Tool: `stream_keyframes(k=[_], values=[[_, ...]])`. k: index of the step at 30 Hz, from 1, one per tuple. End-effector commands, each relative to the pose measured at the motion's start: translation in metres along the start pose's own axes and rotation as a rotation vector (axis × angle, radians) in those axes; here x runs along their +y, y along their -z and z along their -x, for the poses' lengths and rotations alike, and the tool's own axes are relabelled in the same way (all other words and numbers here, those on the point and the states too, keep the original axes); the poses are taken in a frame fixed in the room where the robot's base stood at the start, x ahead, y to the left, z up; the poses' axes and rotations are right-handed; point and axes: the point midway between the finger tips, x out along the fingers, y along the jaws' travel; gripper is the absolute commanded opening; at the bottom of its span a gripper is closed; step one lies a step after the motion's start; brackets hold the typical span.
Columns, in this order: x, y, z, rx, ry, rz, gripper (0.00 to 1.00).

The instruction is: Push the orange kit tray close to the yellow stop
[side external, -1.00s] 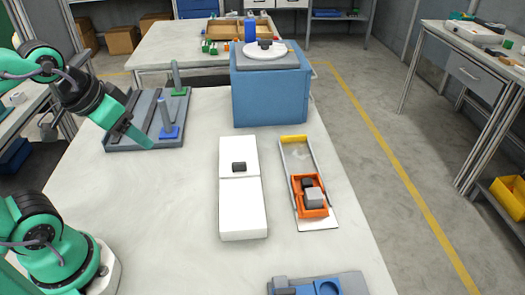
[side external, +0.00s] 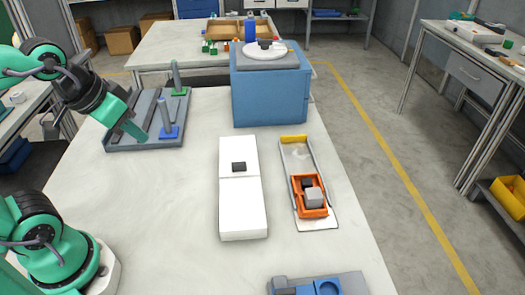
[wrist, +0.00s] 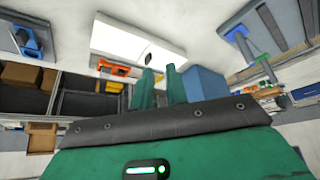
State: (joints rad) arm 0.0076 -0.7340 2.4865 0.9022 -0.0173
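The orange kit tray (side external: 313,213) sits in the near half of a narrow, light-coloured lane (side external: 298,163) and holds a dark block and a grey block. The yellow stop (side external: 293,139) lies across the far end of the lane, with a clear stretch between it and the tray. The tray also shows in the wrist view (wrist: 113,69); I cannot make out the stop there. My gripper (side external: 142,137) is far left of the lane, above the edge of a grey rack. In the wrist view its two green fingers (wrist: 162,85) are apart with nothing between them.
A white box (side external: 242,208) with a small black part on it stands left of the lane. A blue box (side external: 270,95) is behind the lane. The grey rack (side external: 120,140) has upright posts. A blue-grey fixture (side external: 340,285) is at the front. The left middle tabletop is clear.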

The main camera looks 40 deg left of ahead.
Motion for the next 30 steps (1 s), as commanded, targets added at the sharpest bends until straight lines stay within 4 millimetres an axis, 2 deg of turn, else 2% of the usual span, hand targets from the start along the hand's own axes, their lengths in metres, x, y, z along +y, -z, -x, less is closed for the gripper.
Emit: stream_keyframes(k=[1,2,8,14,21,30], values=[[0.002,0.003,-0.001,-0.006,-0.003,0.005,0.05],[0.003,0.005,-0.001,-0.01,-0.005,0.01,0.0],[0.016,0.029,-0.004,-0.051,-0.024,0.07,0.0],[0.039,0.06,-0.013,-0.108,-0.04,0.155,0.0],[0.074,0.095,-0.033,-0.18,-0.043,0.259,0.0],[0.128,0.128,-0.067,-0.268,-0.022,0.385,0.0]])
